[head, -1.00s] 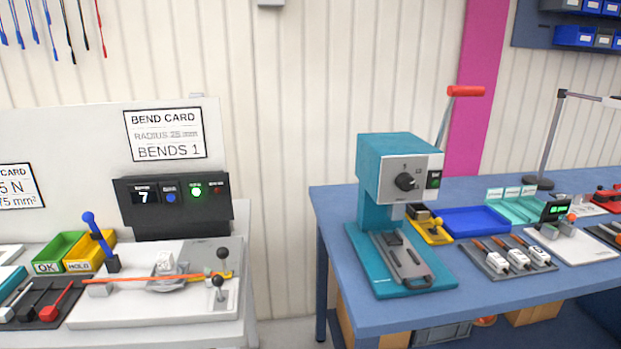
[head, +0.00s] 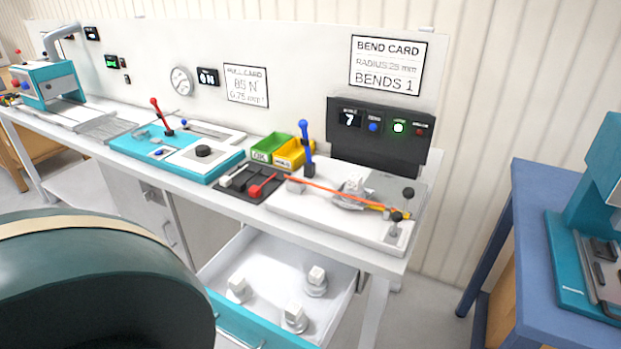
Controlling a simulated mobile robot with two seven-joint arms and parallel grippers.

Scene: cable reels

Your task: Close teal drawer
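The teal drawer (head: 255,327) stands pulled out below the white bench, in the lower middle of the head view. Its front is teal with a metal bar handle, and its inside is white. Several grey-and-white round fittings with square tops (head: 295,317) stand in it. The left part of the drawer front is hidden behind a dark green rounded object. Neither of my grippers is in view.
A large dark green rounded object (head: 95,290) with a beige band fills the lower left. The white bench (head: 345,237) carries a bending fixture, bins and a teal plate. A blue table (head: 520,215) stands at right, with a floor gap between.

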